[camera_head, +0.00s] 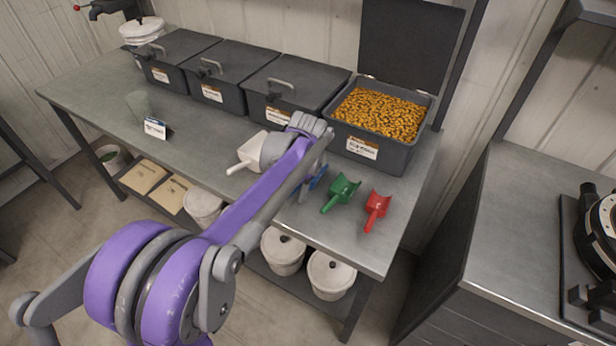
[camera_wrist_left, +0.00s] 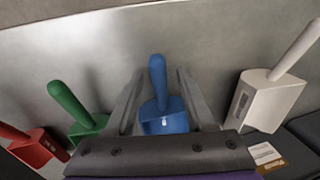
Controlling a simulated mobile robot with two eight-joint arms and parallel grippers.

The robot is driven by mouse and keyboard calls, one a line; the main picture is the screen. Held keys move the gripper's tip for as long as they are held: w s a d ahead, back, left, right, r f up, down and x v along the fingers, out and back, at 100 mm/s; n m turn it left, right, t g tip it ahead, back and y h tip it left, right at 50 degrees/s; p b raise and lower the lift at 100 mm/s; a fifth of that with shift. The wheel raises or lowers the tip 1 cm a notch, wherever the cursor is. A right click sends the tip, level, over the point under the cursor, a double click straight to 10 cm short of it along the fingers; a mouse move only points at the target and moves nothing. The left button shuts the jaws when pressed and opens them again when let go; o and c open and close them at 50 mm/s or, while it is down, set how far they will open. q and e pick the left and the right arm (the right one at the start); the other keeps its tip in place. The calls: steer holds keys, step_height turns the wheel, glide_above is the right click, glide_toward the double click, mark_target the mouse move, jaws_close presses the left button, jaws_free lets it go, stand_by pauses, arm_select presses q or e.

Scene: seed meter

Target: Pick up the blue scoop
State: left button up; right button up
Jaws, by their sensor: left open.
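The blue scoop (camera_head: 317,178) lies on the metal table, mostly hidden behind my left arm in the head view. In the left wrist view the blue scoop (camera_wrist_left: 165,116) shows with its handle pointing away, between the two fingers of my left gripper (camera_wrist_left: 156,88). The gripper is open, one finger on each side of the scoop, and no clear contact shows. In the head view the fingertips are largely hidden by the arm. My right gripper is in neither view.
A green scoop (camera_head: 341,192) and a red scoop (camera_head: 377,209) lie to the right, a white scoop (camera_head: 252,151) to the left. Behind stands an open bin of yellow-orange seed (camera_head: 378,113) beside several lidded bins (camera_head: 284,86). The table front is clear.

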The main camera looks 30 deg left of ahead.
arm_select(q)
jaws_close()
steer(key=shift+r, duration=0.1)
step_height(320, 180, up, 10)
steer(key=shift+p, duration=0.35)
steer(key=c, duration=0.7)
jaws_free()
jaws_close()
